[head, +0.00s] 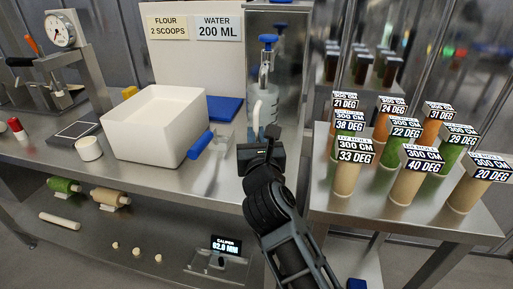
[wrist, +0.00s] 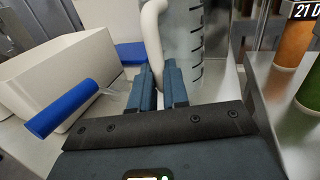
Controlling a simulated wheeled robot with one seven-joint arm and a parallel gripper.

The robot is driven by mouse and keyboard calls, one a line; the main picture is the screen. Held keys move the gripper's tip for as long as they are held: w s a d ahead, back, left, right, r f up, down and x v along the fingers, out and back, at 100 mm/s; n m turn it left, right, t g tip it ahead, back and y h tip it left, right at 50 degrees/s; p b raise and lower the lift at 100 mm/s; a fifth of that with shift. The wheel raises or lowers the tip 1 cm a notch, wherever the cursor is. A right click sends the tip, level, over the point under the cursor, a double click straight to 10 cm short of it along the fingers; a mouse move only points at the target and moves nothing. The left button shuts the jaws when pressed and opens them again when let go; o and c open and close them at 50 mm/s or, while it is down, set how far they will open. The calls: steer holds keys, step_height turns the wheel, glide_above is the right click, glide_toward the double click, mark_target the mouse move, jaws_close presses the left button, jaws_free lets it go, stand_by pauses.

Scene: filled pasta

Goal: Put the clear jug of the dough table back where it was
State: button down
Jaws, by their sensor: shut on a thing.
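The clear jug, greyish and see-through with dark graduation marks, stands upright in the wrist view (wrist: 187,42). Its white curved handle (wrist: 152,35) faces me. In the head view the jug (head: 272,108) is at the right end of the steel dough table (head: 225,178), under a blue-topped dispenser (head: 268,44). My gripper (wrist: 160,88) is shut on the lower part of the handle, a blue finger on each side. In the head view my gripper (head: 262,146) is in front of the jug. The jug's base is hidden, so I cannot tell whether it touches the surface.
A white bin (head: 150,135) with a blue-handled scoop (head: 199,145) stands close left. A blue pad (head: 223,108) lies behind it. Several labelled dough cylinders (head: 400,180) crowd the table to the right. A sign (head: 218,27) reads "WATER 200 ML".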

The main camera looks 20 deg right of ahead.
steer(key=shift+f+b, duration=0.55)
steer(key=shift+f, duration=1.15)
steer(key=shift+f, duration=0.2)
steer(key=c, duration=1.1)
jaws_free()
